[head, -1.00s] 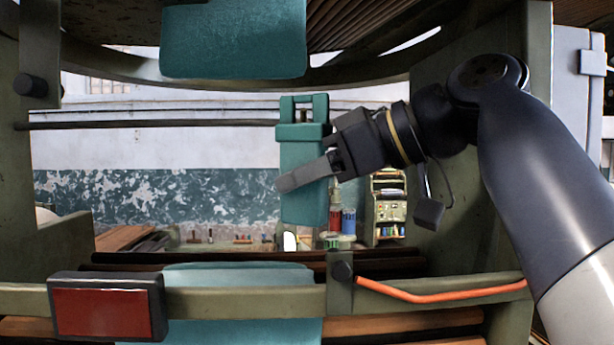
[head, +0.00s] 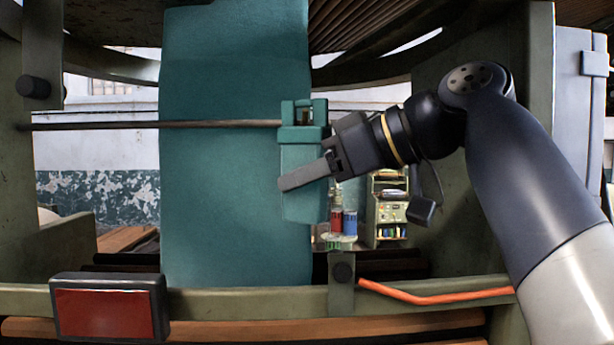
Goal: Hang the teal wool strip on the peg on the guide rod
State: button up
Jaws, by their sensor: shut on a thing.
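The teal wool strip (head: 303,206) hangs upright in the head view, with a squared loop at its top. My gripper (head: 306,173) is shut on it from the right, one grey finger lying across its front. The dark guide rod (head: 90,126) runs level from the left post to the strip's loop. I cannot make out the peg clearly or tell whether the loop is around it or only beside it.
A wide teal sheet (head: 225,215) hangs behind the rod, just left of the strip. A green rail (head: 240,300) crosses below, carrying a red panel (head: 107,312) and an orange bar (head: 435,296). Green posts stand at both sides.

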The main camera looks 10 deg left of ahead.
jog(key=shift+f, duration=0.15)
dwell(0.6)
jog(key=shift+w+f+b, duration=0.2)
jog(key=shift+f+b, duration=0.1)
jog(key=shift+f, duration=0.1)
dwell(0.4)
jog(key=o, duration=1)
jog(key=shift+r, duration=0.15)
